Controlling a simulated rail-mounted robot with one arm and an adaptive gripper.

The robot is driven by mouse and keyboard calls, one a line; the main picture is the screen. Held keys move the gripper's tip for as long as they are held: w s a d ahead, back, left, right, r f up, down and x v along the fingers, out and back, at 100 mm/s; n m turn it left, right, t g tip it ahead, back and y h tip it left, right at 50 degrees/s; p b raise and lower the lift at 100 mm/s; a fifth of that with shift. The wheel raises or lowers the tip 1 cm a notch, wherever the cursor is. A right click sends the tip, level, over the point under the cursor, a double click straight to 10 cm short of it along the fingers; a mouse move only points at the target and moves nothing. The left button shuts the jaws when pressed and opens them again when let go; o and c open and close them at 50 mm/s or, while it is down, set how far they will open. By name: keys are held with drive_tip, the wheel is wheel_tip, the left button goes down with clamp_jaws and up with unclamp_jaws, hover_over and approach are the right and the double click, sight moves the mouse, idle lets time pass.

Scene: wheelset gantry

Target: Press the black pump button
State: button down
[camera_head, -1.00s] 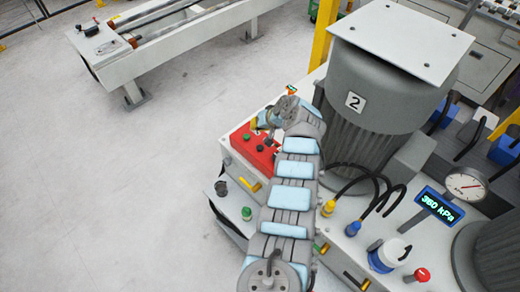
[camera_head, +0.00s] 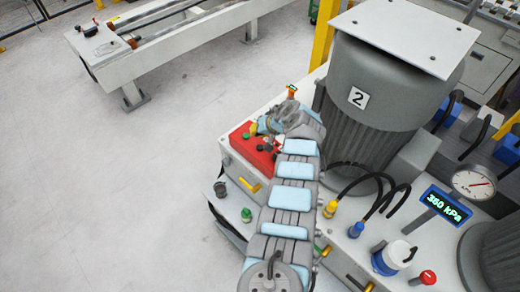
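A red control box (camera_head: 240,143) sits on the white machine top, left of the grey motor marked 2. It carries a small green button (camera_head: 246,136) and a small dark button (camera_head: 260,148). I cannot tell which dark control is the pump button. My gripper (camera_head: 259,130) is over the back part of the red box, close above its buttons. Its fingers are too small and partly hidden, so I cannot tell their opening or any contact.
The grey motor (camera_head: 390,80) stands right of my arm. Black hoses (camera_head: 375,185) with yellow and blue fittings, a kPa display (camera_head: 445,206), a dial gauge (camera_head: 474,183) and a red knob (camera_head: 427,277) lie to the right. The floor (camera_head: 130,190) at left is clear.

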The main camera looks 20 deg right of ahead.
sight(257, 146)
drive_tip(key=shift+f+b, duration=1.7)
drive_tip(key=shift+f, duration=0.7)
drive_tip(key=shift+f+b, duration=0.45)
drive_tip(key=shift+f+b, duration=0.45)
idle(0.4)
drive_tip(key=shift+r, duration=0.1)
drive_tip(key=shift+r+p, duration=0.75)
drive_tip(key=shift+r, duration=0.05)
drive_tip(key=shift+r+p, duration=1.75)
drive_tip(key=shift+r, duration=0.8)
